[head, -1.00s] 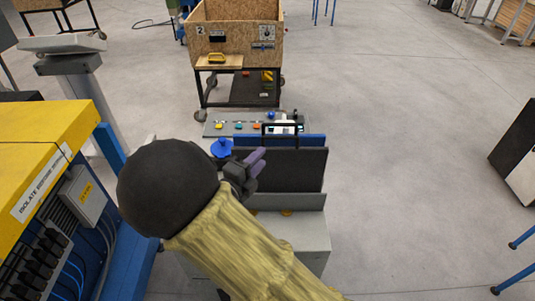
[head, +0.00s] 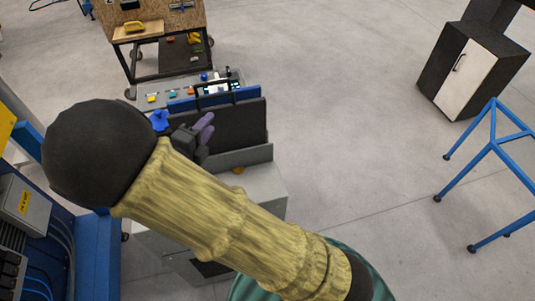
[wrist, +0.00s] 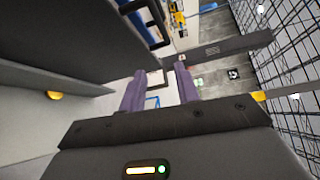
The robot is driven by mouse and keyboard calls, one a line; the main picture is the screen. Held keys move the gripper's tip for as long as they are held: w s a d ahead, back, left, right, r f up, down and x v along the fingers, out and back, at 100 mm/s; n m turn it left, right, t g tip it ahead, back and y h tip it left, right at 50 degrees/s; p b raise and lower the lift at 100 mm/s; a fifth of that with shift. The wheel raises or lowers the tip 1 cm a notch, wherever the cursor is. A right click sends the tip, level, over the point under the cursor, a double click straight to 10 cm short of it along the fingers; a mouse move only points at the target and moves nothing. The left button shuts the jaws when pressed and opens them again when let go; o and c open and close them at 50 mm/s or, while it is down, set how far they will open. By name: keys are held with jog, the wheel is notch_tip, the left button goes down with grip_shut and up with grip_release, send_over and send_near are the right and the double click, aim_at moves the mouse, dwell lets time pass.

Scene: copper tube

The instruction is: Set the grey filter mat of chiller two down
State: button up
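My gripper (head: 205,127) is at the left end of upright panels on a grey cart (head: 262,190). In the wrist view its purple fingers (wrist: 160,92) are apart with nothing held between them. A dark grey panel (head: 240,122) stands upright beside the fingers; it also shows at the upper left of the wrist view (wrist: 70,40). A lighter grey low panel (head: 250,157) is in front of it, and a blue panel (head: 180,105) behind. I cannot tell which panel is the filter mat of chiller two. My arm hides part of the cart.
A wooden bin cart (head: 160,25) stands behind, past a grey board with coloured knobs (head: 160,87). Blue machinery (head: 95,250) is close on the left. A black and white cabinet (head: 470,65) and blue stand (head: 495,150) are at right. Floor between is clear.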

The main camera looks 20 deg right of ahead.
jog(key=s+d+f+m+g, duration=0.2)
jog(key=s+d+m+g, duration=0.25)
jog(key=d+m, duration=0.3)
jog(key=s+d+f+m+g, duration=0.3)
jog(key=d+m+g, duration=0.3)
jog(key=m, duration=0.2)
jog(key=s+d+m+y, duration=0.1)
jog(key=s+m+y, duration=0.2)
jog(key=m, duration=1.1)
jog(key=s+d+r+m+y, duration=0.1)
jog(key=s+m+y, duration=0.2)
jog(key=m+y, duration=0.4)
jog(key=m, duration=0.8)
jog(key=shift+d+r+y, duration=0.15)
jog(key=shift+d+y, duration=0.1)
jog(key=shift+y, duration=0.15)
